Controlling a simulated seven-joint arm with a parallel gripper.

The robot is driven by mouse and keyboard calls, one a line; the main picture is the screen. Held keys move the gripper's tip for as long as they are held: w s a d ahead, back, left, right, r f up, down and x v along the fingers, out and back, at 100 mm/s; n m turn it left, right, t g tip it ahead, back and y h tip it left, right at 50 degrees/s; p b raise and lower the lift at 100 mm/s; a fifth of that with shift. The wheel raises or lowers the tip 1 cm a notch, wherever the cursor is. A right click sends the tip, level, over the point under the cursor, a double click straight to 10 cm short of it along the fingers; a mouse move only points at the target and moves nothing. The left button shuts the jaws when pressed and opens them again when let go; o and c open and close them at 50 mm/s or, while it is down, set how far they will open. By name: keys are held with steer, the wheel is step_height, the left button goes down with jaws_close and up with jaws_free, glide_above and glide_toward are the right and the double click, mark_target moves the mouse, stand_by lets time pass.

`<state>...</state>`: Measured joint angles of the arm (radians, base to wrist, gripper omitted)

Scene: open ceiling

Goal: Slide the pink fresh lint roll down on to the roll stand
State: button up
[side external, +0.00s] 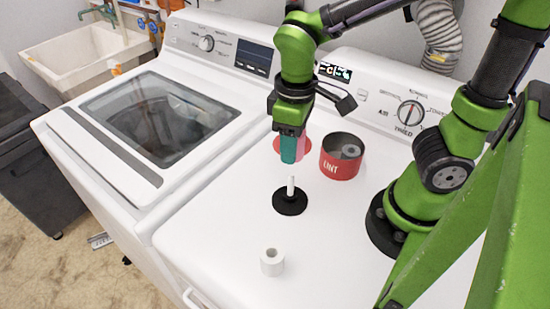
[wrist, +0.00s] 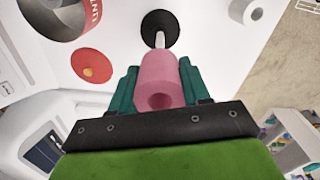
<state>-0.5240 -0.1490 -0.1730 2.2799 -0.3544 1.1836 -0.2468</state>
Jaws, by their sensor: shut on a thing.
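The pink lint roll (wrist: 157,80) is held between the teal fingers of my gripper (wrist: 158,68). In the side view my gripper (side external: 291,158) points down and hides most of the roll, with a pink strip (side external: 301,146) showing at its right. The roll stand, a black round base (side external: 290,203) with a white upright post (side external: 291,187), stands on the white machine top just below. The post's tip shows under the fingers with a small gap. In the wrist view the post (wrist: 160,40) and base (wrist: 158,27) appear beyond the roll's far end, roughly in line with it.
A red LINT can (side external: 340,160) with a grey roll inside stands right of the gripper. A red disc-shaped lid (wrist: 92,66) lies near it, partly behind my fingers in the side view. A small white roll (side external: 272,262) stands toward the front. The top around the stand is clear.

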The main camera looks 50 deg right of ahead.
mark_target(291, 175)
steer(key=shift+f, duration=2.25)
steer(key=shift+f, duration=2.25)
stand_by(0.4)
steer(key=o, duration=1.1)
steer(key=shift+r, duration=0.1)
step_height(291, 175, up, 16)
steer(key=m+t+y, duration=0.1)
steer(key=d+m+t, duration=0.1)
steer(key=m+t, duration=0.1)
steer(key=d+r+m+t, duration=0.1)
steer(key=d+m+t, duration=0.1)
steer(key=s+d+m+t+y, duration=0.1)
steer(key=d+m+t, duration=0.1)
steer(key=shift+d+r, duration=0.2)
steer(key=shift+r, duration=0.2)
